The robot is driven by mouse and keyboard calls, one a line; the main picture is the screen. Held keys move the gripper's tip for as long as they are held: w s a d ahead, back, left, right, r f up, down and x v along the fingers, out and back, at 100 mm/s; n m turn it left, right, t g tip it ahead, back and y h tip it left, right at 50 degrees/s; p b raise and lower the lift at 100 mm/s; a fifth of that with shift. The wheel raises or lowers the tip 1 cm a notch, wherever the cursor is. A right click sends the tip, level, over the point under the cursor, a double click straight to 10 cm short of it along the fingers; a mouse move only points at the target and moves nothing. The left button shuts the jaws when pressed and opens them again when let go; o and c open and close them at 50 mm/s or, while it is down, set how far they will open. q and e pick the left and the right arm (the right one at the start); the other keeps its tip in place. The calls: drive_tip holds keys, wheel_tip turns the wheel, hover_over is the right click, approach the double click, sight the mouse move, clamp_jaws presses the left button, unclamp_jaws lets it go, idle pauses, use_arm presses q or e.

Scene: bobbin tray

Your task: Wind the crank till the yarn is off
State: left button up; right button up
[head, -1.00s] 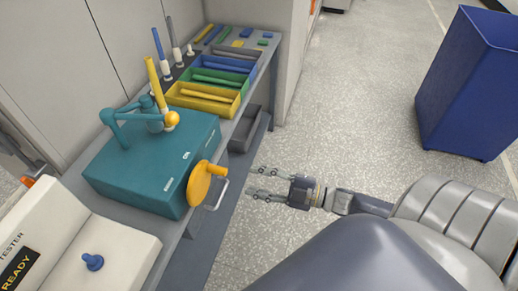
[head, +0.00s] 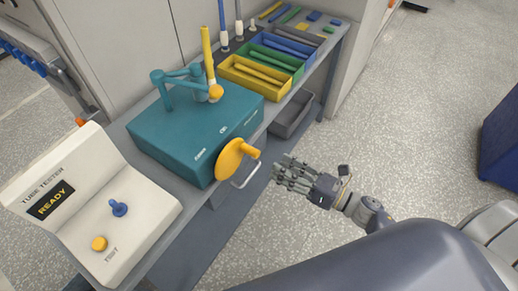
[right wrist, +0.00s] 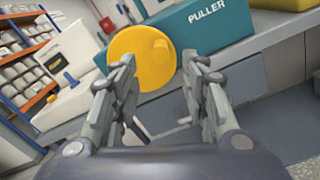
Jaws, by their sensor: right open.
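The yellow crank (head: 231,159), a disc with a knob handle (head: 252,152), sits on the front of the teal puller box (head: 190,130). A teal arm (head: 172,85) stands on top of the box. Beside it a yellow tube (head: 207,55) stands slightly tilted, with an orange ball at its foot. I cannot make out yarn. My right gripper (head: 284,172) is open and empty, just right of the crank and apart from it. In the right wrist view the crank (right wrist: 142,58) shows beyond and between the open fingers (right wrist: 160,95). My left gripper is out of view.
The white tube tester (head: 90,190) reads READY and has a blue peg and an orange button. Yellow, green and blue trays (head: 253,88) hold tubes behind the box. A grey bin (head: 293,117) sits below the bench. A blue bin (head: 500,140) stands right. The floor between is clear.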

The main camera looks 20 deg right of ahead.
sight(256, 153)
drive_tip(key=shift+n, duration=0.5)
drive_tip(key=p+x, duration=0.3)
drive_tip(key=x, duration=0.6)
drive_tip(key=shift+w+a, duration=0.25)
drive_tip(key=shift+w, duration=0.1)
drive_tip(key=shift+w+a, duration=0.4)
drive_tip(key=shift+w, duration=0.05)
clamp_jaws()
